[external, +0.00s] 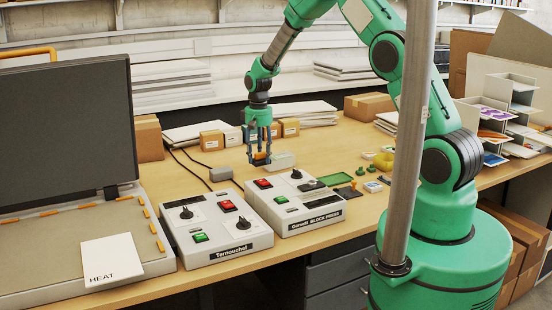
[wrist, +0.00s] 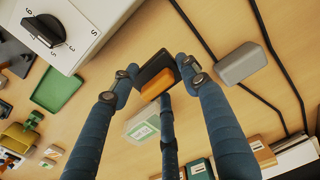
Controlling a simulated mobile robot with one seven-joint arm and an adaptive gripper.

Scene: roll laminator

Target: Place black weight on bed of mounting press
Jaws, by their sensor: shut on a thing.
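My gripper (external: 261,150), with blue fingers, is above the table behind the control boxes. In the wrist view, my gripper (wrist: 160,82) is shut on the black weight (wrist: 154,66), a dark block with an orange part. The weight is mostly hidden by the fingers in the external view, where the orange part (external: 260,156) shows. The mounting press stands at the left with its dark lid (external: 65,130) raised. Its pale grey bed (external: 55,245) is open, with orange pieces along the edges and a white HEAT card (external: 112,262) at the front.
Two control boxes, Ternauchel (external: 213,225) and block press (external: 296,200), stand between press and gripper. A grey block (external: 221,173) lies on dark cables behind them. A light box (external: 281,160) is beside the gripper. A green tray (external: 335,179) and small items lie right.

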